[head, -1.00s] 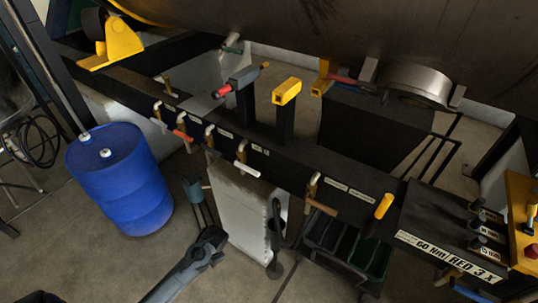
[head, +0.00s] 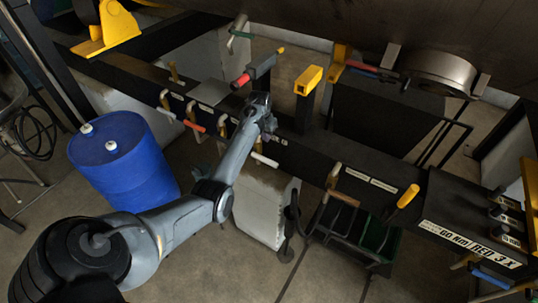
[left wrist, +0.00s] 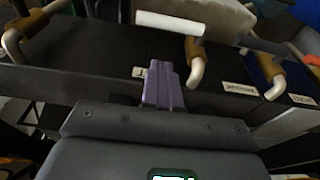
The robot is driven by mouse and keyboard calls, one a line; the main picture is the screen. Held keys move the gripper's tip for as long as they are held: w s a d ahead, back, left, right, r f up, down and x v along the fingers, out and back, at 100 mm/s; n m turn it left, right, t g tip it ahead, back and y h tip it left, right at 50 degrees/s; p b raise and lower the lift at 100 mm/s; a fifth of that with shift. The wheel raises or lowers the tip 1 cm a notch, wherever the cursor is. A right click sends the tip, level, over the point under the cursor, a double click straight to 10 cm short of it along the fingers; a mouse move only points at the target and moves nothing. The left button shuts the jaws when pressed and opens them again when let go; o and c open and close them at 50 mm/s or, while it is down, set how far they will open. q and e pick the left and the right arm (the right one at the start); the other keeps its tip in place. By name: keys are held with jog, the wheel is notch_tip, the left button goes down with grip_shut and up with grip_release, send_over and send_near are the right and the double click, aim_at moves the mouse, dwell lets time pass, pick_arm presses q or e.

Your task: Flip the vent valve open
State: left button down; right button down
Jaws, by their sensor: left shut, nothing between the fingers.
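Several small valves with coloured lever handles line the front of the black beam (head: 385,205). I cannot read which label says vent. My left gripper (head: 269,134) is shut and empty, over the beam close to the valve with a white handle (head: 265,159). In the left wrist view the shut fingers (left wrist: 161,72) point at the beam's edge, below the white handle (left wrist: 170,23) and apart from it. They partly cover a small label. A brass elbow with a cream end (left wrist: 194,60) stands just right of them. My right gripper is not in view.
A blue drum (head: 123,160) stands at the left. A red-handled fitting (head: 240,81) and a yellow-capped post (head: 308,79) rise behind my gripper. A large tank (head: 400,25) overhangs the back. A grey block (head: 268,205) stands below the beam.

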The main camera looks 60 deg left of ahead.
pick_arm(q)
jog(key=shift+w+r, duration=0.15)
jog(key=shift+r, duration=0.05)
jog(key=b, duration=0.2)
send_over(268, 160)
notch_tip(268, 160, down, 6)
jog(key=f+b, duration=0.3)
jog(key=b, duration=0.1)
jog(key=f+b, duration=0.3)
jog(key=shift+w+a+f+b, duration=0.1)
jog(key=shift+w+f+b, duration=0.15)
jog(key=shift+b, duration=0.15)
jog(key=shift+s+f+b, duration=0.25)
jog(key=shift+f+b, duration=0.25)
jog(key=shift+f, duration=0.15)
